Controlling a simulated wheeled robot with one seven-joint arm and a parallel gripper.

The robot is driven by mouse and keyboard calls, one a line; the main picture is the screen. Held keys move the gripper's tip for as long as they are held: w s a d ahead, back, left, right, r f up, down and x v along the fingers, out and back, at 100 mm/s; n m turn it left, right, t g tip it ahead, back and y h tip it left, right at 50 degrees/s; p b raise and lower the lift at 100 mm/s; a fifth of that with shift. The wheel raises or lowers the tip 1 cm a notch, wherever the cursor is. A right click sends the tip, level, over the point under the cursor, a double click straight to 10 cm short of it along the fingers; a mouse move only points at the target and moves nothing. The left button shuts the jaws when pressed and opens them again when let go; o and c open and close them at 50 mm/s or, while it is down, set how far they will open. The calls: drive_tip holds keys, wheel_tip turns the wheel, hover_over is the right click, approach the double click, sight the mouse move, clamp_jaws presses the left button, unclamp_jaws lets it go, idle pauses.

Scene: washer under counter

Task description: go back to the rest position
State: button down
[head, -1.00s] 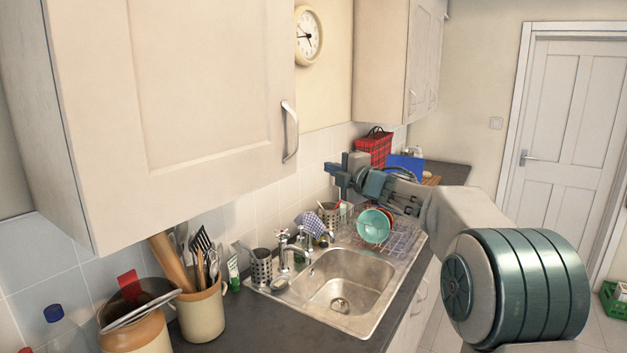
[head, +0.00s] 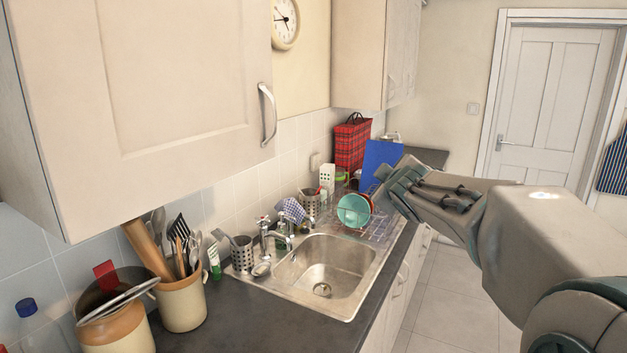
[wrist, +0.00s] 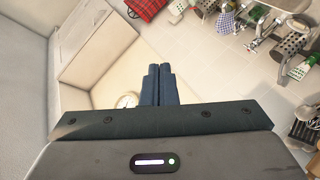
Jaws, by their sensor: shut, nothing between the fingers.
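My gripper (head: 390,184) is in the right half of the head view, in front of the far end of the counter and to the right of the dish rack (head: 375,224). My arm reaches in from the right edge. In the wrist view the gripper's two dark fingers (wrist: 160,84) lie side by side, shut, with nothing between them. The wrist view appears turned, with the wall clock (wrist: 128,99) behind the fingers. My gripper touches nothing that I can see.
A sink (head: 325,272) is set in the dark counter (head: 240,318). A large wall cupboard (head: 170,90) overhangs the left side. A utensil crock (head: 183,303), a red tartan bag (head: 352,145) and a blue board (head: 380,164) stand on the counter. The floor (head: 455,300) is clear before the white door (head: 540,100).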

drive_tip(key=s+f+m+g, duration=0.3)
drive_tip(key=s+f, duration=0.4)
drive_tip(key=s, duration=0.4)
drive_tip(key=s+f+m+g, duration=0.4)
drive_tip(key=s+f, duration=0.3)
drive_tip(key=s, duration=0.4)
drive_tip(key=s+a+f+m+g, duration=0.1)
drive_tip(key=s+f+m+g, duration=0.2)
drive_tip(key=s+f, duration=0.4)
drive_tip(key=s+g, duration=0.1)
drive_tip(key=s, duration=0.4)
drive_tip(key=shift+f, duration=0.3)
drive_tip(key=shift+s, duration=0.1)
